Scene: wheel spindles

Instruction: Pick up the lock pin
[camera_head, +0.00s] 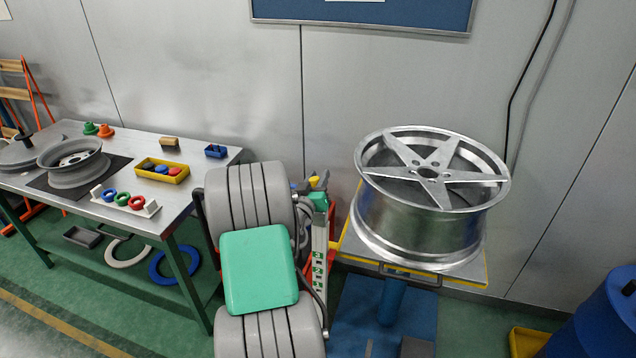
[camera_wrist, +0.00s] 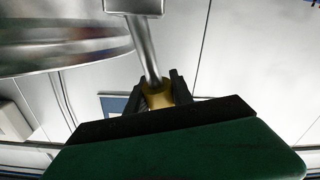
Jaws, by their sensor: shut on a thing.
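In the wrist view my gripper (camera_wrist: 160,88) has its two dark fingers shut on the yellow part of the lock pin (camera_wrist: 157,95). A silver rod rises from the yellow part toward a pale metal block at the top edge of the picture. Whether the rod and block belong to the pin, I cannot tell. In the head view my grey and green arm hides most of the gripper. A small yellow piece (camera_head: 314,182) with dark parts beside it shows just right of the arm.
A silver five-spoke wheel (camera_head: 433,190) lies on a yellow-edged stand (camera_head: 358,246) to the right. A workbench (camera_head: 72,205) at left holds another wheel (camera_head: 75,163), colored rings and a yellow bin (camera_head: 163,174). A blue drum (camera_head: 600,325) stands at lower right. A grey wall is close behind.

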